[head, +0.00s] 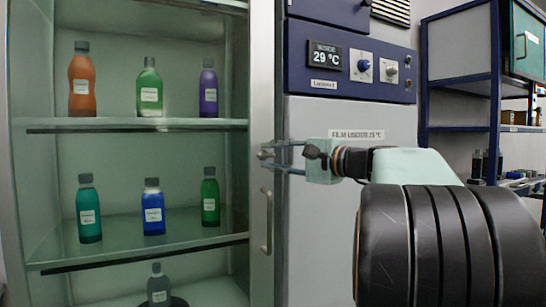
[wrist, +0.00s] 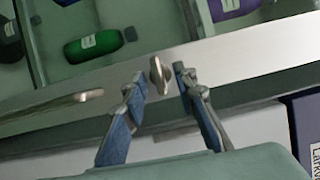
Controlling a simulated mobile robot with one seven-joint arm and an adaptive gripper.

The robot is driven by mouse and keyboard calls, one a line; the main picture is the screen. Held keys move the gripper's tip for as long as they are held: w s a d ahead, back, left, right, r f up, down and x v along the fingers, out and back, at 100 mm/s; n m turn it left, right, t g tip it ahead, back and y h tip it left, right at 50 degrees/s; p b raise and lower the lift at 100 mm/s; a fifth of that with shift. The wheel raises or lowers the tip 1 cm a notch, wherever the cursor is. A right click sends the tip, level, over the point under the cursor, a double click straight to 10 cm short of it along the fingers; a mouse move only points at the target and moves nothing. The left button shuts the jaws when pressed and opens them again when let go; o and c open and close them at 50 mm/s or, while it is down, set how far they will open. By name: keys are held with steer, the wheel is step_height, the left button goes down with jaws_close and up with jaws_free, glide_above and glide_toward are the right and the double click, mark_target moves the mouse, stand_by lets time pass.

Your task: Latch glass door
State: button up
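The glass door (head: 262,115) has a pale metal frame with a vertical bar handle (head: 266,220). It appears to lie against the cabinet front, but I cannot tell whether it is fully closed. A small metal latch knob (head: 264,154) sits on the frame above the handle. In the wrist view the knob (wrist: 157,75) stands between the fingers of my gripper (wrist: 160,82), with a gap visible on each side. My gripper (head: 283,157) is open, its fingers pointing at the frame. Whether the fingertips touch the frame is unclear.
Behind the glass, bottles such as an orange one (head: 82,82) and a blue one (head: 153,208) stand on shelves. A grey and blue machine with a temperature display (head: 325,57) and knobs is right of the door. A blue rack (head: 460,90) stands farther right.

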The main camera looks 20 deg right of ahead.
steer(key=v, duration=1.2)
